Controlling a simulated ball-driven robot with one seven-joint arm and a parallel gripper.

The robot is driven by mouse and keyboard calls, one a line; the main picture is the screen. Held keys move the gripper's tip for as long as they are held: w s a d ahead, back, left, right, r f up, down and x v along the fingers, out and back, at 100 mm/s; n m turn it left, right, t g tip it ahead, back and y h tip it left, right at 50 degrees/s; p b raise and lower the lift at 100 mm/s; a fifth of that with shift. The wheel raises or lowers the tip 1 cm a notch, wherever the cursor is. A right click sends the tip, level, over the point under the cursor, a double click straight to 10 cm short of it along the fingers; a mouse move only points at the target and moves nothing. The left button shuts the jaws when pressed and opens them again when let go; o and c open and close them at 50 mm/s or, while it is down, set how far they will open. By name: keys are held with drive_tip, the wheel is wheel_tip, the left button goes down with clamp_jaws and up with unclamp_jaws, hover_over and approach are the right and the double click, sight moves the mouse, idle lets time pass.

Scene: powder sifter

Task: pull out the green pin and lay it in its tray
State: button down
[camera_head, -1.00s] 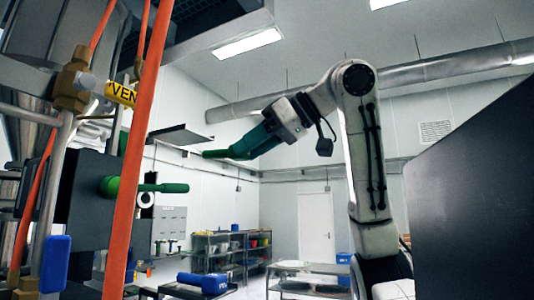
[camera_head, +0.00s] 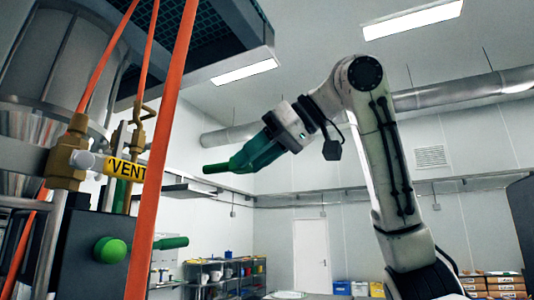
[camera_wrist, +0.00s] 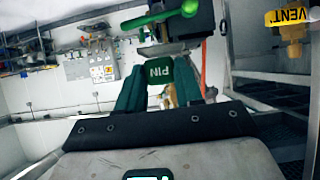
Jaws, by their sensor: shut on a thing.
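The pin is apart from the machine. I cannot make out its tray in either view.
A green handle with a ball end (camera_head: 110,250) sits on the machine's dark box (camera_head: 75,255). An orange post (camera_head: 163,150) and a brass valve tagged VENT (camera_head: 68,153) stand at left. Shelves with bins (camera_head: 225,275) are behind.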

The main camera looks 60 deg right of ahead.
sight(209, 170)
drive_tip(key=shift+w+a+f+p, duration=0.15)
drive_tip(key=shift+w+p, duration=0.4)
drive_tip(key=shift+w, duration=1.95)
drive_tip(key=shift+w+f+p, duration=0.1)
drive_tip(key=shift+w+p, duration=0.45)
drive_tip(key=shift+w, duration=1.95)
drive_tip(key=shift+w+f, duration=0.15)
drive_tip(key=shift+f, duration=0.2)
drive_tip(key=shift+f+b, duration=0.5)
drive_tip(key=shift+b, duration=0.1)
drive_tip(key=shift+f, duration=0.3)
drive_tip(key=c, duration=0.7)
unclamp_jaws()
drive_tip(key=shift+o, duration=0.2)
drive_tip(key=b+v, duration=0.2)
drive_tip(key=v, duration=0.9)
drive_tip(key=shift+b, duration=0.4)
drive_tip(key=shift+f, duration=0.1)
